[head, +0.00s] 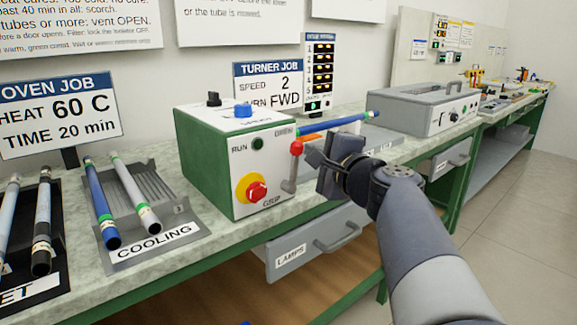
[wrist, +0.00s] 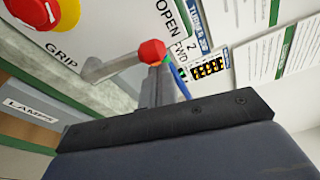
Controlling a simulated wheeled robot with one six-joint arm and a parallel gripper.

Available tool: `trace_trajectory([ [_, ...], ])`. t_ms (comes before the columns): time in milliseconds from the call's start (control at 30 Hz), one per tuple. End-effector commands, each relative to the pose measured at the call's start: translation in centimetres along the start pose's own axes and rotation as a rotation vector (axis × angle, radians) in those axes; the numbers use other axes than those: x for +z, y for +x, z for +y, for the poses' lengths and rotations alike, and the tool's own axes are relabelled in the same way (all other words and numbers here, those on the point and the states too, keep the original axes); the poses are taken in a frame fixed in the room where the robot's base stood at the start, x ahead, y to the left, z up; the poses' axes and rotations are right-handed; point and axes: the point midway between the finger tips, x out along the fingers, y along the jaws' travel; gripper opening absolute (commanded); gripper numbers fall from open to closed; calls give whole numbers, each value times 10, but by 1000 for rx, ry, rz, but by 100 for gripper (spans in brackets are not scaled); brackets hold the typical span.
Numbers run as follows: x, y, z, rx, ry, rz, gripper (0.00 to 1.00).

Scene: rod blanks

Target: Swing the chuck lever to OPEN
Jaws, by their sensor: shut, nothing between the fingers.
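The chuck lever (head: 291,172) is a grey arm with a red knob (head: 297,147) on the white front of the green turner box (head: 205,160). It points up, with its knob near the OPEN label (head: 284,132) and away from the GRIP label (head: 270,203). In the wrist view the lever (wrist: 112,66) runs to the red knob (wrist: 152,52), close to the OPEN lettering (wrist: 168,15). My gripper (head: 315,158) is shut and empty, just right of the knob. Its fingers (wrist: 153,85) overlap the knob's edge in the wrist view; I cannot tell whether they touch.
A blue rod (head: 340,123) sticks out to the right behind my gripper. A red stop button (head: 256,191) on yellow is left of the lever. A cooling rack (head: 165,213) with rods stands left. A grey case (head: 425,110) stands right. The LAMPS drawer (head: 318,242) is below.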

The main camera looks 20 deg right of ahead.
Motion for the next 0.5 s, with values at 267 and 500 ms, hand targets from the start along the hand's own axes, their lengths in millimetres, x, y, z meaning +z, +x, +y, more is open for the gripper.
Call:
trace_trajectory([
  [267,10,-2,0,0,1,-1,0],
  [500,13,-3,-1,1,2,-1,0],
])
